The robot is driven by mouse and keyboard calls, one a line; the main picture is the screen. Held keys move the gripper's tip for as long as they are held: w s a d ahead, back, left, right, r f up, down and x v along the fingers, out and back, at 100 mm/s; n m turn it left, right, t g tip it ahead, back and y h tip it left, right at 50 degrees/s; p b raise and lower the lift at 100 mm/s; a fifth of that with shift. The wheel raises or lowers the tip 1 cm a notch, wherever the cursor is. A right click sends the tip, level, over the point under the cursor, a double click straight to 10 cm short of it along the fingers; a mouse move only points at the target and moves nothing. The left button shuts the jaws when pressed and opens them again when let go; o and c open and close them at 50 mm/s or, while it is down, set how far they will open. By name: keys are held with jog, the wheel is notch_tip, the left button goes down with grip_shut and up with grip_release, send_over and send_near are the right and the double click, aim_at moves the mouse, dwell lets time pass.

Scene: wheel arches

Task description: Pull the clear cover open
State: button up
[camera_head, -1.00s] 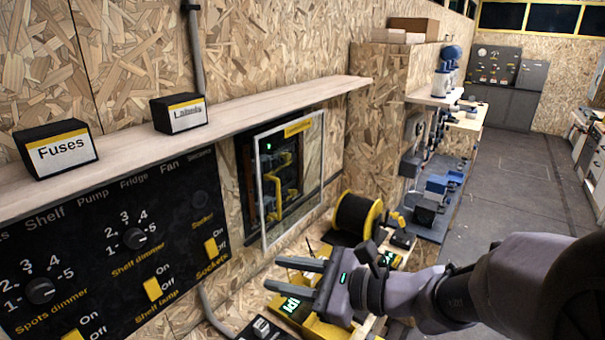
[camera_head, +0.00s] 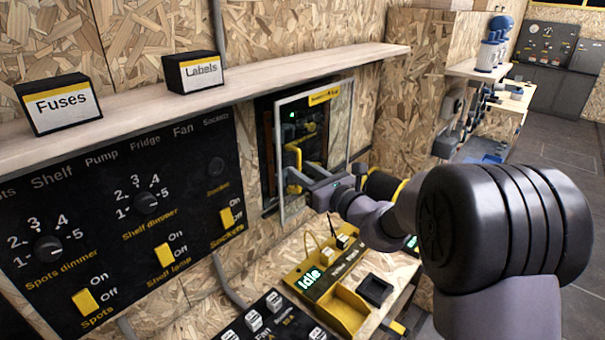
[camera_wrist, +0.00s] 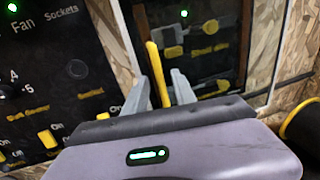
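The clear cover, a see-through panel with a pale frame (camera_head: 279,165) and a yellow label at its top, stands in front of a dark fuse box (camera_head: 264,135) on the wall. A yellow bar handle (camera_head: 291,160) is on the cover's left part. It shows upright in the wrist view (camera_wrist: 155,75). My gripper (camera_head: 302,182) is at the handle's lower part. In the wrist view my gripper (camera_wrist: 162,86) has its fingers apart, one on each side of the handle, with a gap still visible. I cannot tell whether either finger touches it.
A black switch panel (camera_head: 110,240) is left of the cover. A wooden shelf (camera_head: 260,88) runs above, holding the Fuses box (camera_head: 60,103) and Labels box (camera_head: 194,72). Below, a yellow tray (camera_head: 345,312) with an "Idle" display sits on the bench. A spool (camera_head: 382,185) is just right of my gripper.

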jog(key=shift+w+a, duration=0.2)
jog(key=shift+w, duration=0.1)
grip_shut()
dwell(1.3)
